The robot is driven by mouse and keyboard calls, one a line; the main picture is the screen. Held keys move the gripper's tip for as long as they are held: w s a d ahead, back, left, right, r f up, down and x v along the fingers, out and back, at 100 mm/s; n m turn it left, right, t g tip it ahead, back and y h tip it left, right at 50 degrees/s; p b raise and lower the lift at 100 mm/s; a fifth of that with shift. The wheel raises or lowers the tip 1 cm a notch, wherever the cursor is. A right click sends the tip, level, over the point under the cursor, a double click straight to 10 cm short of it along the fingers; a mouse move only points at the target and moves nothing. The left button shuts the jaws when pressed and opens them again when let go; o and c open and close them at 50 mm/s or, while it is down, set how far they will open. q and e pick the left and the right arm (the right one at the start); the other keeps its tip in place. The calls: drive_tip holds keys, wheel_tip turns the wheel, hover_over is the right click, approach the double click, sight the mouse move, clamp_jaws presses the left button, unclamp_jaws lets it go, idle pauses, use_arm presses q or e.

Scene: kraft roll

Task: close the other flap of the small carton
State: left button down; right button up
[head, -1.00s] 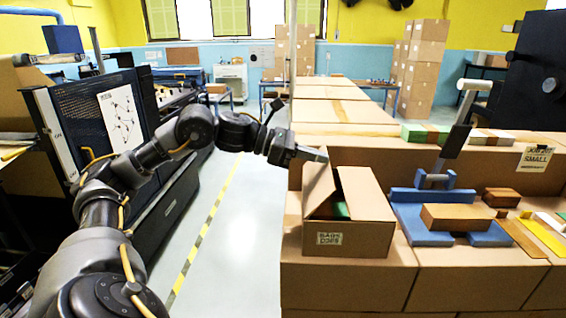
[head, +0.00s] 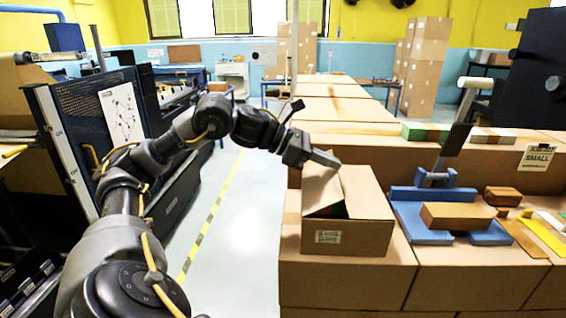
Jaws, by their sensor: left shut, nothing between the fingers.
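The small carton (head: 348,238) stands on the near cardboard boxes at the middle of the head view. Its left flap (head: 320,190) leans up and inward over the opening, and the right flap (head: 364,192) covers the right side. A sliver of green content shows in the gap between them. My left gripper (head: 328,159) is shut and empty, at the top rear of the left flap. I cannot tell whether it touches the flap. My right gripper is not in view.
A blue fixture (head: 422,208) with an upright lever stands right of the carton, with a brown block (head: 456,216) on it. Further right lie a yellow strip (head: 541,235) and small wooden pieces. The floor (head: 245,225) left of the boxes is clear.

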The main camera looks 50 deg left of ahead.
sight(331, 171)
use_arm(q)
drive_tip(key=shift+w+d+f+b, duration=0.2)
drive_tip(key=shift+w+d+f, duration=0.1)
drive_tip(key=shift+f, duration=0.15)
drive_tip(key=shift+w+d+f+b, duration=0.15)
drive_tip(key=shift+w+d+f, duration=0.15)
drive_tip(key=shift+f, duration=0.15)
drive_tip(key=shift+w+d+f+b, duration=0.2)
drive_tip(key=shift+f+b, duration=0.1)
drive_tip(key=shift+f, duration=0.15)
drive_tip(key=shift+w+d+f+b, duration=0.15)
drive_tip(key=shift+f+b, duration=0.1)
drive_tip(key=shift+f, duration=0.25)
idle(1.1)
drive_tip(key=shift+r+p, duration=0.65)
drive_tip(key=shift+r, duration=0.2)
